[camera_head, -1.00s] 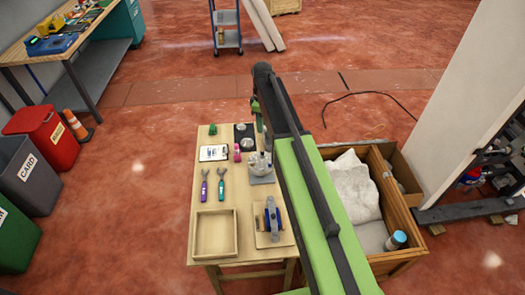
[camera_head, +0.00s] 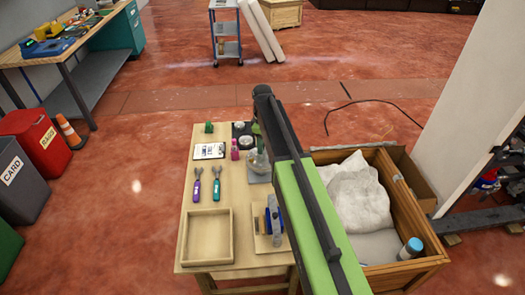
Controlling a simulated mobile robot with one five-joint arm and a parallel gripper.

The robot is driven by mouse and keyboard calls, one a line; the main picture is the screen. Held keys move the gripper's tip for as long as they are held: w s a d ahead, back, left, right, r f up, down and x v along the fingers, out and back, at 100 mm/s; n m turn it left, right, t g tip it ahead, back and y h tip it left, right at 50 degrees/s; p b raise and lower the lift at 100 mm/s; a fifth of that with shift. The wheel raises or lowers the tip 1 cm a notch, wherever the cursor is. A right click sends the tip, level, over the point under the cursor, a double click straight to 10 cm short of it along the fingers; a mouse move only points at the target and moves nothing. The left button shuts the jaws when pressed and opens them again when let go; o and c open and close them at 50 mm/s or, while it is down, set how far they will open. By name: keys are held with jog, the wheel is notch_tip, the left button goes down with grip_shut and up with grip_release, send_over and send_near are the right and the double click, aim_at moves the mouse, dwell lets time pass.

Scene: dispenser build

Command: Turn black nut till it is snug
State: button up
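On the wooden table, a clear, rounded dispenser-like vessel (camera_head: 256,163) stands on a grey base (camera_head: 262,179), partly hidden by my arm. I cannot make out the black nut at this size. My gripper (camera_head: 257,133) hangs below the end of my arm, just above or behind the vessel's top. The arm covers much of it, and I cannot tell whether it touches the vessel or whether its fingers are open. A purple-handled wrench (camera_head: 197,186) and a teal-handled wrench (camera_head: 216,187) lie to the left.
The table also holds an empty wooden tray (camera_head: 183,236), a board with blue tools (camera_head: 262,243), a clipboard (camera_head: 208,151), a pink item (camera_head: 235,153), a green item (camera_head: 208,127) and a black mat with round metal parts (camera_head: 240,127). A wooden crate (camera_head: 408,215) stands right.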

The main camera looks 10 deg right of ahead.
jog(key=shift+r, duration=0.1)
grip_shut()
jog(key=shift+m, duration=0.3)
jog(key=m, duration=0.5)
jog(key=shift+m, duration=0.4)
jog(key=m, duration=0.6)
jog(key=shift+a, duration=0.1)
jog(key=shift+m, duration=0.4)
grip_release()
